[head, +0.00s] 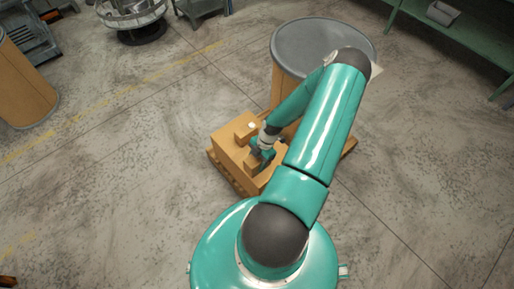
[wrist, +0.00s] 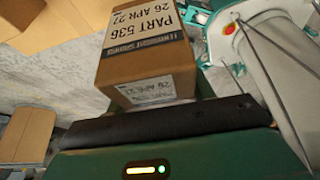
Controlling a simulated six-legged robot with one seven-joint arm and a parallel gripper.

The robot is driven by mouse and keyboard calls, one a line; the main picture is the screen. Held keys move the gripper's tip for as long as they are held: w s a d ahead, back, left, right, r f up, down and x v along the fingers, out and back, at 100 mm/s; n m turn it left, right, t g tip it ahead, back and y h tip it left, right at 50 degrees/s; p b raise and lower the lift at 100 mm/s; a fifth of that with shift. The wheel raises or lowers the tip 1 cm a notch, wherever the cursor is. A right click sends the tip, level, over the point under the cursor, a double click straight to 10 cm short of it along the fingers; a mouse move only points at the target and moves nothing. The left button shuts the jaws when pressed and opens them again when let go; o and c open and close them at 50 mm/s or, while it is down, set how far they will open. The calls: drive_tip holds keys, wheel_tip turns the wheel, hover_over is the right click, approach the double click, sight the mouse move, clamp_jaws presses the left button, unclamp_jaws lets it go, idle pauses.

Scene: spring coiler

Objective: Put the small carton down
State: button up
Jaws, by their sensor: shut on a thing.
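In the head view, a small part of a carton (head: 251,164) shows at my gripper, above the larger brown boxes. The gripper partly hides it, and I cannot tell whether its underside touches the box top.
Large brown boxes (head: 228,153) stand on a pallet, with another small box (head: 246,130) on top. A brown drum with a grey lid (head: 310,45) stands close behind. Another drum (head: 25,85) is at the left. Floor on both sides is open.

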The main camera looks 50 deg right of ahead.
drive_tip(key=w+d+f, duration=0.1)
drive_tip(key=d+f, duration=0.2)
drive_tip(key=w+d+f, duration=0.2)
drive_tip(key=d, duration=0.2)
drive_tip(key=w+d+f, duration=0.2)
drive_tip(key=d+f, duration=0.1)
drive_tip(key=d, duration=0.1)
drive_tip(key=shift+w+d+f, duration=0.1)
drive_tip(key=shift+f, duration=0.2)
drive_tip(key=shift+w+d+f, duration=0.1)
drive_tip(key=shift+d+f, duration=0.2)
drive_tip(key=shift+f, duration=0.1)
drive_tip(key=shift+d+f, duration=0.1)
drive_tip(key=shift+f, duration=1.45)
drive_tip(key=shift+f, duration=0.15)
drive_tip(key=o, duration=1.5)
drive_tip(key=v, duration=1.2)
